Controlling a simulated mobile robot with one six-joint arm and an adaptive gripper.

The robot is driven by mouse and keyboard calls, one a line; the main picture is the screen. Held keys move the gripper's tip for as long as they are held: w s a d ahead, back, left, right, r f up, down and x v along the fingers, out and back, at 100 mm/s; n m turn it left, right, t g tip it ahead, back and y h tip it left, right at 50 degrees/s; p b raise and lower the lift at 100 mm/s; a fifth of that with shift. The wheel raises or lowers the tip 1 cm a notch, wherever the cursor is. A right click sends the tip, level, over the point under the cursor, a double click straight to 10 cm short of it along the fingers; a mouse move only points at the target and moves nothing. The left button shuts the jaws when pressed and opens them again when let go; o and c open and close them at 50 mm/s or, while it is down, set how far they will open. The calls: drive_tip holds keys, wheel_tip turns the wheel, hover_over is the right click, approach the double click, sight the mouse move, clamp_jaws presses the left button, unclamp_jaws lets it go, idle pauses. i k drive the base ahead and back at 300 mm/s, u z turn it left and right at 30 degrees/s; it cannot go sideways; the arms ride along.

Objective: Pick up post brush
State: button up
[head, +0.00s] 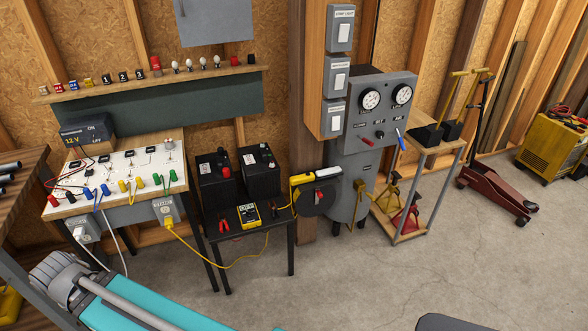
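I cannot make out a post brush for certain in the head view. The black low table (267,238) holds two black batteries (214,182) at its back. A small red piece (226,171) shows at the front of the left battery. A yellow multimeter (249,215) and a small red-handled tool (222,225) lie on the front of the table; the tool is too small to identify as a brush. My gripper is not in view.
A white switch board (125,165) with coloured terminals stands left of the batteries. A yellow cord (205,260) runs below the table. A grey gauge cabinet (380,110) stands right, then a wooden stand (432,150) and red floor jack (495,190). Concrete floor (370,270) is clear.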

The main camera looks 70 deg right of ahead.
sight(157, 70)
drive_tip(key=u, duration=0.05)
drive_tip(key=k, duration=1)
drive_tip(key=z, duration=1.65)
drive_tip(key=i, duration=1)
drive_tip(key=z, duration=0.05)
